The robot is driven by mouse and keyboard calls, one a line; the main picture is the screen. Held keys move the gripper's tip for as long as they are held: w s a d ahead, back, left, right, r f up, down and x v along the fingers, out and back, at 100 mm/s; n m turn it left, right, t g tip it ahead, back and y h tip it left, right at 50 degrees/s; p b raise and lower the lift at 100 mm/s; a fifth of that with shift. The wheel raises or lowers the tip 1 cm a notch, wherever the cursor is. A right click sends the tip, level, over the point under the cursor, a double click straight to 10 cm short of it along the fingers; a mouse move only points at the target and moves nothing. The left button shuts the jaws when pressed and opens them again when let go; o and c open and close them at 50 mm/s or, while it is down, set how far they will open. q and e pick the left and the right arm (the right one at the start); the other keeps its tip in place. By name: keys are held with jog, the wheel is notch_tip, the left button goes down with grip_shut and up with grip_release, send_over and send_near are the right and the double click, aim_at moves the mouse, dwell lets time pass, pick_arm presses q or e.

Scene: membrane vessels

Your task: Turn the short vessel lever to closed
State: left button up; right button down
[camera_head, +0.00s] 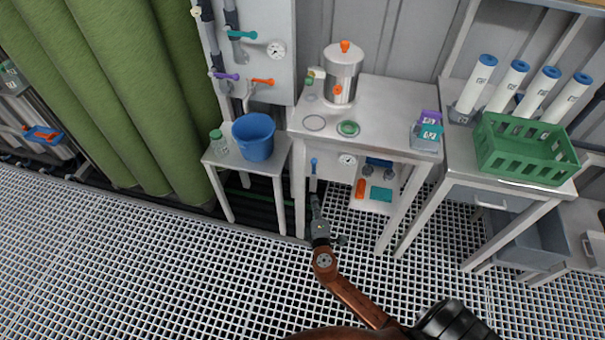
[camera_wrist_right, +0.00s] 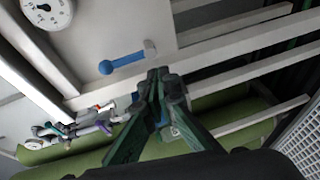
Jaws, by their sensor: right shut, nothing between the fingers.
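A blue lever (camera_head: 314,165) is mounted on the front of the metal table, left of a round gauge (camera_head: 347,159). In the right wrist view the blue lever (camera_wrist_right: 122,64) lies across the panel from a pale pivot. No label shows which vessel it serves. My right gripper (camera_head: 315,203) is just below the lever in the head view. In the right wrist view its fingers (camera_wrist_right: 164,80) are together and empty, beside the pivot end; I cannot tell whether they touch it. My left gripper is not in view.
A silver pot (camera_head: 343,72) with orange knobs stands on the table (camera_head: 385,105). A blue bucket (camera_head: 254,137) stands on a small table at left. Teal, purple and orange levers are on the wall panel (camera_head: 270,20). A low shelf under the table holds an orange item (camera_head: 360,188).

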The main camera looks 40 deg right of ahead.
jog(key=t, duration=0.1)
send_near(314, 168)
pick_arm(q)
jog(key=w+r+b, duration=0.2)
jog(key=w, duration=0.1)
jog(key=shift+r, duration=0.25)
pick_arm(e)
jog(key=shift+h, duration=0.4)
jog(key=w, duration=0.3)
jog(key=w+d, duration=0.1)
jog(key=w, duration=0.1)
jog(key=w+d, duration=0.1)
jog(key=w, duration=0.2)
jog(key=shift+w, duration=0.35)
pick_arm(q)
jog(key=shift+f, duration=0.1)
pick_arm(e)
jog(key=shift+f, duration=0.1)
